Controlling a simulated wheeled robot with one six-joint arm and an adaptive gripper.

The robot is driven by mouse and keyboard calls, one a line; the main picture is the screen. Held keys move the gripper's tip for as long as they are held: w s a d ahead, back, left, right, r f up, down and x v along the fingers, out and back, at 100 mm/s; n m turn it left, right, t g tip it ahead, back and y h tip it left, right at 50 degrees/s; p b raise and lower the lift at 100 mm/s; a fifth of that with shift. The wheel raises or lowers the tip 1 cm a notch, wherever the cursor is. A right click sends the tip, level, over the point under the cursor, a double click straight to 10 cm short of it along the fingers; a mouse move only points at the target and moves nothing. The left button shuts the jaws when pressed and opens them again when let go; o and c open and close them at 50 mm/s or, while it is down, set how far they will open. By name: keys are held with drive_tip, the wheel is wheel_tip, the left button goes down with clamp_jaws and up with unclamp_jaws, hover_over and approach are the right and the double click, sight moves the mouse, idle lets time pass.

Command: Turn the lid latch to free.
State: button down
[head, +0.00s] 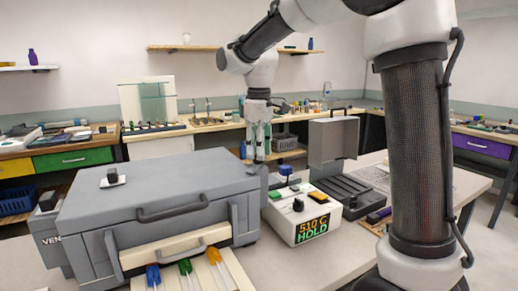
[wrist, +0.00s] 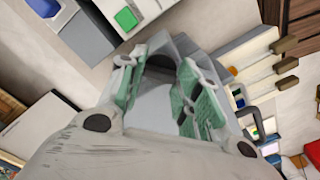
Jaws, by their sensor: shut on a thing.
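The grey kiln-like box (head: 160,195) stands on the table at the left in the head view, with its lid down. A dark handle (head: 185,208) runs along its front. My gripper (head: 259,155) points down at the box's right end. Its fingers (wrist: 160,90) are close around a grey part there, which looks like the lid latch (head: 263,172). The fingers and the box hide most of that part, and I cannot tell its exact angle. The wrist view shows the green finger pads on either side of grey surfaces.
A white control box (head: 305,217) reading "510 C HOLD" stands just right of my gripper. An open-lidded grey case (head: 333,141) is behind it. A pale drawer (head: 175,248) with blue, green and orange rods projects at the front. A black knob (head: 113,175) sits on the lid.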

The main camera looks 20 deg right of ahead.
drive_tip(key=n, duration=0.5)
drive_tip(key=shift+n, duration=2.6)
drive_tip(key=c, duration=1)
unclamp_jaws()
wheel_tip(320, 180, up, 12)
